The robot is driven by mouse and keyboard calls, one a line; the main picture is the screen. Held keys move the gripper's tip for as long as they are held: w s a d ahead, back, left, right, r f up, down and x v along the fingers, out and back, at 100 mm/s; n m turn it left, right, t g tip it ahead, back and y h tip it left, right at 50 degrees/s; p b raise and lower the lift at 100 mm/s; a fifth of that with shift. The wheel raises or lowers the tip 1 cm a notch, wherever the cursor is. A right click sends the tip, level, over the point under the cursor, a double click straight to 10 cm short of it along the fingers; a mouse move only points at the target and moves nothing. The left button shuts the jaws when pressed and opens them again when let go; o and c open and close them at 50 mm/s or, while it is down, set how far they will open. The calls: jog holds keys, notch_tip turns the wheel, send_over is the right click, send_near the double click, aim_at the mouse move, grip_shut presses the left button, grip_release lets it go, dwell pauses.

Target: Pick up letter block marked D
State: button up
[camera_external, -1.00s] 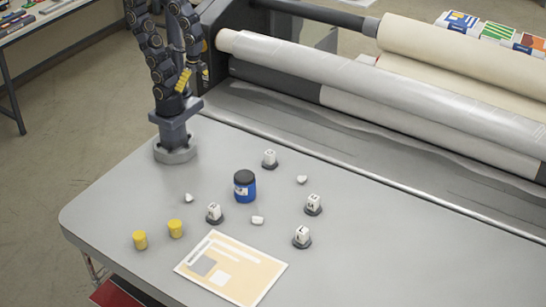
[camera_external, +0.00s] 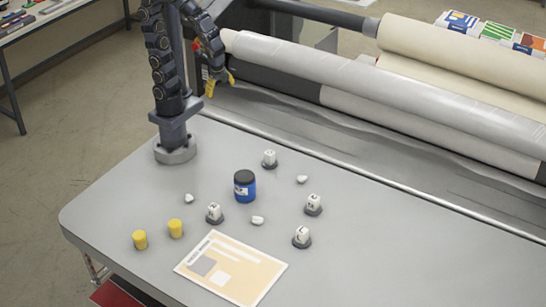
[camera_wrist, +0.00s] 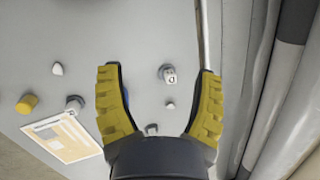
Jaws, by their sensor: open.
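Several white letter blocks stand on dark round bases on the grey table. In the external view they are a back block (camera_external: 270,156), a left block (camera_external: 214,210), a right block (camera_external: 313,201) and a front block (camera_external: 302,234). Their letters are too small to read surely, so I cannot tell which is D. My gripper (camera_external: 219,84) is raised near the roller machine, left of and behind the blocks. In the wrist view its yellow fingers (camera_wrist: 160,100) are spread and empty. The back block (camera_wrist: 170,76) appears beyond the fingertips with an unclear dark letter.
A blue jar (camera_external: 245,188) with a dark lid stands among the blocks. The roller machine (camera_external: 350,90) borders the table's back; the right table area is clear.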

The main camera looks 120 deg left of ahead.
jog(key=w+a+f+m+y, duration=0.2)
jog(key=w+a+f+m, duration=0.2)
jog(key=w, duration=0.2)
jog(key=m+t, duration=0.2)
jog(key=m, duration=1)
send_near(269, 153)
jog(key=x, duration=0.3)
jog(key=a+x, duration=0.1)
jog(key=x, duration=0.1)
jog(key=shift+a+f, duration=0.1)
jog(key=shift+d+f+x, duration=0.1)
jog(key=shift+d+x, duration=0.05)
jog(key=shift+x, duration=1)
jog(key=shift+d+f+x, duration=0.1)
jog(key=shift+d+x, duration=0.05)
jog(key=shift+x, duration=1.05)
jog(key=shift+d+x, duration=0.2)
jog(key=shift+x, duration=0.95)
jog(key=shift+h, duration=0.3)
grip_shut()
